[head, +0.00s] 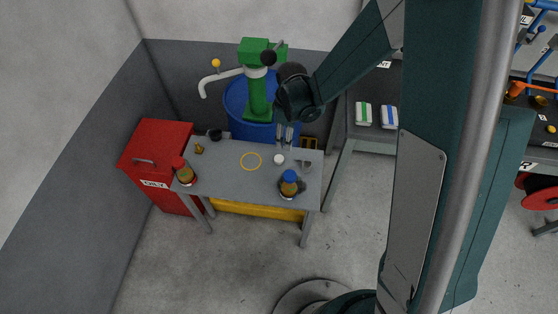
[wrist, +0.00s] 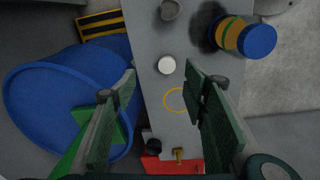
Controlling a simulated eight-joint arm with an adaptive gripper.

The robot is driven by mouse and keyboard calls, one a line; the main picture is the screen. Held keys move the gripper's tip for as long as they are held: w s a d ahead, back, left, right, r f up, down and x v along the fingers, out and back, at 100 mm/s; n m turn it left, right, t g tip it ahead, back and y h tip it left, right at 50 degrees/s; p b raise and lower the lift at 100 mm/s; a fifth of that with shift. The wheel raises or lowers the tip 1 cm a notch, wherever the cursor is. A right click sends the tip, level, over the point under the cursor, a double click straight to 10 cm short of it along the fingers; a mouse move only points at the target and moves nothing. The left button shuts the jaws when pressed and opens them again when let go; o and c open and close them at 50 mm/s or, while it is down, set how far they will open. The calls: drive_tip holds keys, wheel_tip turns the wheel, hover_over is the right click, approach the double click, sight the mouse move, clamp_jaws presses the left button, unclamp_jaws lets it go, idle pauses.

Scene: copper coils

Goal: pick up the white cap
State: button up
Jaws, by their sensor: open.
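The white cap (head: 279,158) is a small round piece on the grey table (head: 228,180), near its back edge and right of a thin yellow ring (head: 251,161). My gripper (head: 285,138) is above the back edge of the table, fingers pointing down, close to the cap in the picture. In the wrist view the white cap (wrist: 166,65) shows between the two spread fingertips (wrist: 161,69), nothing touching it. The gripper is open and empty. The exact height of the fingertips above the cap is hard to tell.
A red-capped bottle (head: 184,173) and a brass piece (head: 199,148) are at the left. A blue barrel (head: 236,98) with a green pump (head: 257,92) stands behind the table.

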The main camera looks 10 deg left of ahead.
drive_tip(key=n, duration=0.2)
hover_over(279, 158)
drive_tip(key=shift+g, duration=0.3)
wheel_tip(279, 158, down, 7)
drive_tip(key=shift+s+a+r+b, duration=0.1)
drive_tip(key=shift+b, duration=0.2)
drive_tip(key=shift+f, duration=1.3)
drive_tip(key=shift+f+b, duration=1)
drive_tip(key=shift+f, duration=1.6)
drive_tip(key=c, duration=0.9)
